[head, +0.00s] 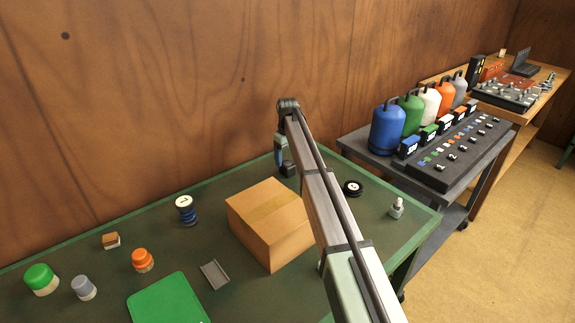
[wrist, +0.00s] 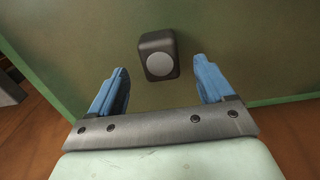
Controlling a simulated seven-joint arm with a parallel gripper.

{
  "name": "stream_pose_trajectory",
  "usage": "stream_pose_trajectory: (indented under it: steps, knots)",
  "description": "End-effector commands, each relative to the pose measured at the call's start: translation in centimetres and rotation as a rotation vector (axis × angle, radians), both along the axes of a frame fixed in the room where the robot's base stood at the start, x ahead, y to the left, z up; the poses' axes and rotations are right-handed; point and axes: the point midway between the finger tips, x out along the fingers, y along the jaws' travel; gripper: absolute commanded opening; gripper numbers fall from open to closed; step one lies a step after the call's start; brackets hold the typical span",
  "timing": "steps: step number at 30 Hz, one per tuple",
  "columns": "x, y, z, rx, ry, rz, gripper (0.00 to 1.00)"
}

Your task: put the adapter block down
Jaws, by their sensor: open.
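The adapter block, as I take it, is a dark block with a round grey face (wrist: 158,62) in the wrist view. It rests on the green table top, between and slightly beyond my gripper's fingertips (wrist: 161,72). The two blue fingers are spread, with a clear gap on each side of the block. In the head view my gripper (head: 281,157) is at the table's back edge, behind the cardboard box, and the dark block (head: 288,169) shows just beside it. The exact height of the fingers above the table is hard to tell.
A cardboard box (head: 268,222) stands close in front of my gripper. A black round puck (head: 352,188) and a small grey fitting (head: 397,208) lie to the right. A blue-black spool (head: 186,211), orange knob (head: 142,260) and green tray (head: 168,300) are to the left.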

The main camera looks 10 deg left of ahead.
Motion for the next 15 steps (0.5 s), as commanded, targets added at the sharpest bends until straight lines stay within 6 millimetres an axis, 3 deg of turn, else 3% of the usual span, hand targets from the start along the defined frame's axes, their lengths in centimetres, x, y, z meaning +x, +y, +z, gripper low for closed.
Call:
stream_pose_trajectory:
  steps: [6, 15]
  knots:
    - [0.1, 0.0, 4.0, 0.001, -0.001, 0.0, 0.81]
    - [0.0, 0.0, 6.9, -0.001, 0.001, 0.0, 0.81]
